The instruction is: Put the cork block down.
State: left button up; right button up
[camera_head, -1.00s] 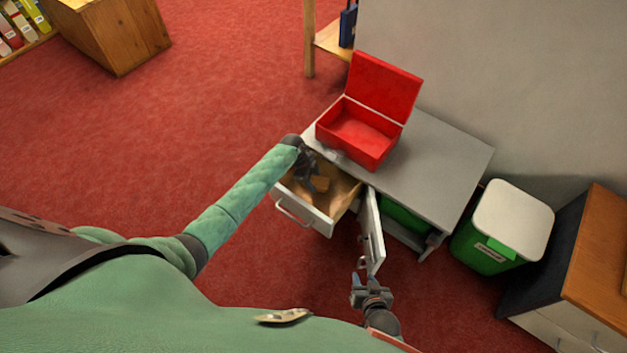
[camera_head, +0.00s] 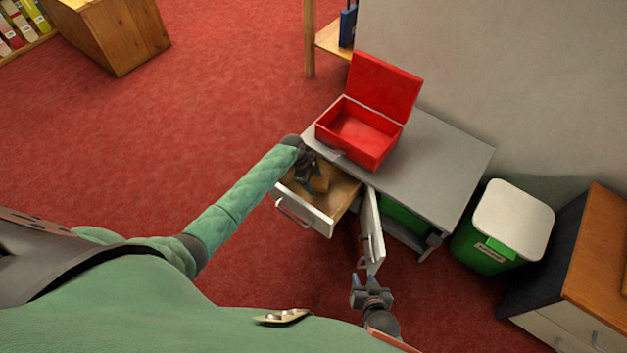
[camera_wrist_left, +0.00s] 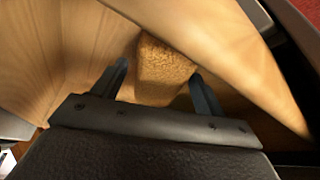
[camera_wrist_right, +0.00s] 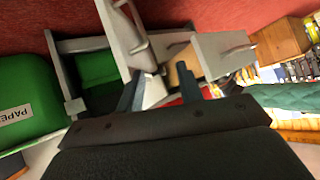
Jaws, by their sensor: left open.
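The cork block (camera_wrist_left: 163,72), brown and grainy, sits inside the open wooden drawer (camera_head: 345,192), near its inner wall. In the head view the block (camera_head: 322,184) is partly covered by my left gripper (camera_head: 313,182). The left gripper reaches down into the drawer with its fingers apart, one on each side of the block. The left wrist view shows a small gap at the fingers, so they do not look clamped on it. My right gripper (camera_head: 371,283) is open and empty, in front of the cabinet's open door (camera_head: 371,232).
An open red box (camera_head: 362,135) stands on the grey cabinet top (camera_head: 440,165), just behind the drawer. A green bin with a white lid (camera_head: 500,225) stands to the right, before a wooden-topped cabinet (camera_head: 598,255).

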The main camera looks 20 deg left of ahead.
aim_at(314, 180)
pick_arm(q)
jog(key=shift+a+r, duration=0.1)
jog(key=shift+r, duration=0.25)
jog(key=v, duration=0.3)
jog(key=shift+p, duration=0.3)
jog(key=v, duration=0.8)
jog(key=shift+r+p, duration=0.2)
jog(key=shift+p, duration=0.25)
pick_arm(e)
jog(key=s+f+g, duration=0.2)
jog(key=s+f, duration=0.2)
jog(key=s, duration=0.1)
jog(key=shift+s+d+f, duration=0.15)
jog(key=shift+d+f, duration=0.1)
jog(key=shift+d, duration=0.05)
pick_arm(q)
jog(key=shift+a, duration=0.15)
